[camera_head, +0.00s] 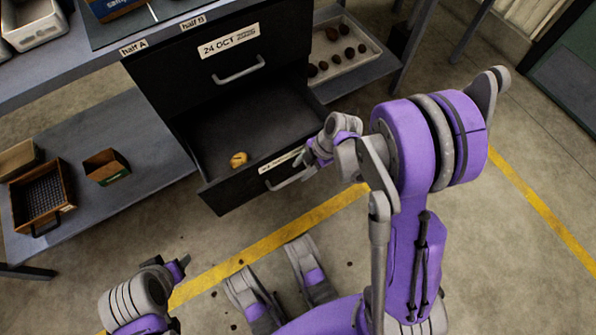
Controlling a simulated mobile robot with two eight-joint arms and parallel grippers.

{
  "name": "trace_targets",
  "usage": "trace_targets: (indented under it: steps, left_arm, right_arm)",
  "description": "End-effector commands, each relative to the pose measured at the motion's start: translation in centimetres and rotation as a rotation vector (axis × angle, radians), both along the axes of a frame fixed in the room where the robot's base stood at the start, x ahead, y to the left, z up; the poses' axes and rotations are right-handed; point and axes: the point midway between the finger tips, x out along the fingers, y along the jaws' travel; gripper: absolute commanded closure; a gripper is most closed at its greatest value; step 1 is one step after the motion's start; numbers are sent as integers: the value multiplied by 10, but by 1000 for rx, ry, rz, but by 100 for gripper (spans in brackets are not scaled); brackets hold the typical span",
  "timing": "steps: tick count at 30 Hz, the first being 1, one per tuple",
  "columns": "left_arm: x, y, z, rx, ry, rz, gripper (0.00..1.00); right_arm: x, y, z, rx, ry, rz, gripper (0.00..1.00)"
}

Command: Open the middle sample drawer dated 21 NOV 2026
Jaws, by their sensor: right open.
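A black drawer (222,187) under the 24 OCT drawer (190,62) stands pulled out from the dark cabinet. One yellowish potato (238,160) lies inside it. Its front has a white label, partly covered by my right gripper, so I cannot read its date. Its grey bar handle (290,180) is below the label. My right gripper (306,158) is open at the right end of this drawer front, just above the handle; I cannot tell whether it touches. My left gripper (178,268) is low at the left, away from the cabinet; its finger gap is unclear.
The 24 OCT drawer above is closed. A tray of dark potatoes (348,58) sits on a shelf to the right. A brown crate (38,190) and a small box (106,166) stand on the low left shelf. The floor in front, with a yellow line (262,246), is mostly clear.

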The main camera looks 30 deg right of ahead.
Motion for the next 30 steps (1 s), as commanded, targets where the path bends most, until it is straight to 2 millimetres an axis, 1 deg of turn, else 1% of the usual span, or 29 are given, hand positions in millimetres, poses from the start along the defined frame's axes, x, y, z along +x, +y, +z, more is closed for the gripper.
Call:
trace_targets:
  steps: [1,3,6,10,15,30]
  left_arm:
    - [-1,0,8,0,-2,0,41]
    - [-2,0,14,0,-4,0,41]
    - [-3,0,20,0,-6,0,41]
    - [-3,0,25,0,-8,0,41]
    - [-3,0,27,0,-8,0,41]
    - [-3,0,26,0,-8,0,41]
  right_arm:
    - [-2,-5,14,0,-2,-4,53]
    - [-4,-10,27,-2,-2,-2,53]
    - [-7,-17,42,-1,0,-2,53]
    - [-9,-23,54,-1,-1,-1,53]
    - [-10,-25,59,-1,-1,-1,53]
    - [-10,-25,59,0,0,0,53]
